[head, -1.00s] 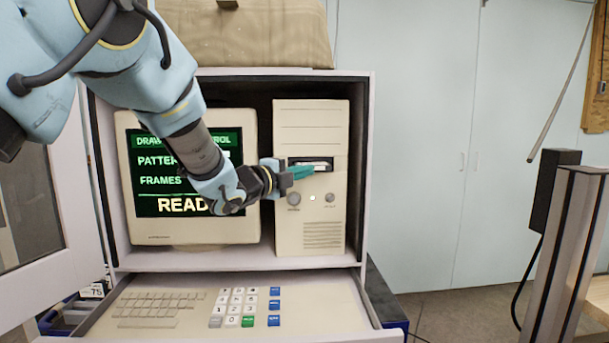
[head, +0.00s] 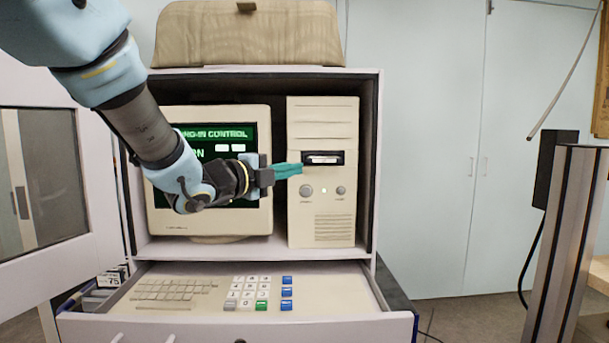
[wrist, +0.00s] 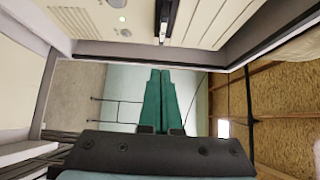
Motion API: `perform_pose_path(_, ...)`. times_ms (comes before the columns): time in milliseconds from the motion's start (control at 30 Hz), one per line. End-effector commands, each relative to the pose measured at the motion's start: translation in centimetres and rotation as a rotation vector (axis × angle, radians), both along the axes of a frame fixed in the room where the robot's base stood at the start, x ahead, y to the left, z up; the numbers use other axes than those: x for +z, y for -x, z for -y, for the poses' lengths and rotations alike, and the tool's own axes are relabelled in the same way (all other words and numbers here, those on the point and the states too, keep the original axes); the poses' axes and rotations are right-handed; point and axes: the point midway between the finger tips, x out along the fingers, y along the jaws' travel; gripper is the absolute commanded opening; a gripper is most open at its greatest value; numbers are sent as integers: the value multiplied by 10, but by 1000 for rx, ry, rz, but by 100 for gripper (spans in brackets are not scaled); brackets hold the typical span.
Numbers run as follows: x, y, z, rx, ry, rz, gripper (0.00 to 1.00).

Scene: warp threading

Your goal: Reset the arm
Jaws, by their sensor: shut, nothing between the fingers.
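My gripper (head: 290,170) is shut and empty, its green fingers pressed together. In the head view it hangs in front of the cabinet, just left of the drive slot (head: 323,158) of the beige computer tower (head: 322,205). In the wrist view the two green fingers (wrist: 160,100) lie side by side with nothing between them. The slot also shows at the top of the wrist view (wrist: 167,15). My arm comes in from the upper left and covers part of the monitor (head: 210,228), whose green screen is partly readable.
The white cabinet (head: 376,160) has its door (head: 50,250) open at left. Its keyboard drawer (head: 350,328) is pulled out below, with a keypad (head: 262,292). A tan case (head: 250,40) sits on top. A metal post (head: 568,240) stands at right.

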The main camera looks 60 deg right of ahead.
Motion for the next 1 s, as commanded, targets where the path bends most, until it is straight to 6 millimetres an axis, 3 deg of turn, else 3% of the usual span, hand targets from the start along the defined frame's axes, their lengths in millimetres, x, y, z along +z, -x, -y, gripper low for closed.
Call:
perform_pose_path(200,0,-1,-13,-1,1,-1,0)
perform_pose_path(800,0,-3,-13,3,-1,-3,0)
perform_pose_path(933,-5,-30,-23,74,-34,-45,0)
perform_pose_path(1000,-13,-62,-37,162,-73,-103,0)
